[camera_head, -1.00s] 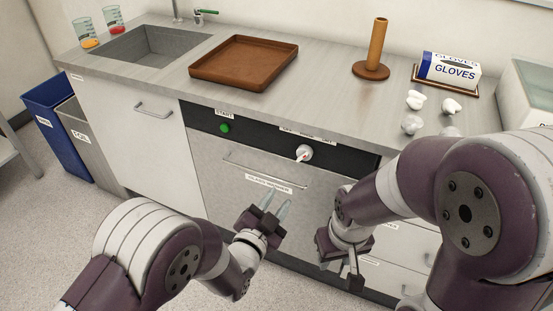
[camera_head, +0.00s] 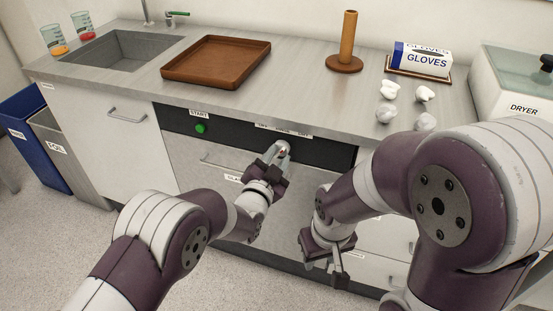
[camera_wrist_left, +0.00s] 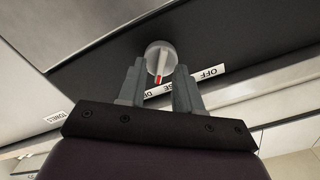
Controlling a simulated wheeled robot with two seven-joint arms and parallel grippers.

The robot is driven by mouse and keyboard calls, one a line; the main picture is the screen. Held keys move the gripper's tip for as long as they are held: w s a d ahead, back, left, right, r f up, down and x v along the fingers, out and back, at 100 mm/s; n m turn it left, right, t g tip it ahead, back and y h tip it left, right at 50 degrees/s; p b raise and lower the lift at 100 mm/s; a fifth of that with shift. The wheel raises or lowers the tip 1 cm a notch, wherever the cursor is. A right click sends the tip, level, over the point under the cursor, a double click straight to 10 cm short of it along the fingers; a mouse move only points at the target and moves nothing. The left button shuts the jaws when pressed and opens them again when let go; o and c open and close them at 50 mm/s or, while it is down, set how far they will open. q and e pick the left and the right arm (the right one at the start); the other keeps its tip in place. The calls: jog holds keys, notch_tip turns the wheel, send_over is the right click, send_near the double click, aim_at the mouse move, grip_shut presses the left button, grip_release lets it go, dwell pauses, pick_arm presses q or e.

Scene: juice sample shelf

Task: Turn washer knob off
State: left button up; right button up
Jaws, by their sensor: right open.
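The washer (camera_head: 205,165) has a dark control panel with a white round knob (camera_head: 283,146), partly hidden by my left gripper (camera_head: 270,155) in the head view. In the left wrist view the knob (camera_wrist_left: 160,52) lies just beyond and between the fingertips of my left gripper (camera_wrist_left: 159,66). Its red-tipped pointer faces the middle label; the OFF label (camera_wrist_left: 210,73) is to the right there. The left fingers are apart, and I cannot tell whether they touch the knob. My right gripper (camera_head: 335,268) is open and empty, low before the drawers.
A green START button (camera_head: 201,128) is left on the panel, with the washer's handle below. The counter above holds a brown tray (camera_head: 172,75), a wooden peg stand (camera_head: 344,64), a glove box (camera_head: 426,61) and crumpled white items. A dryer (camera_head: 492,98) stands at right.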

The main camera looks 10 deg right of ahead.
pick_arm(q)
grip_shut()
jog(key=n+b, duration=0.1)
jog(key=n, duration=0.2)
jog(key=shift+f, duration=0.1)
jog(key=n+b, duration=0.1)
jog(key=n, duration=0.2)
jog(key=shift+a+n, duration=0.1)
jog(key=shift+n, duration=0.3)
jog(key=n, duration=0.3)
jog(key=shift+w+b, duration=0.1)
jog(key=shift+b, duration=0.3)
jog(key=shift+a+n+b, duration=0.1)
jog(key=shift+n+b, duration=0.3)
jog(key=shift+n, duration=1.6)
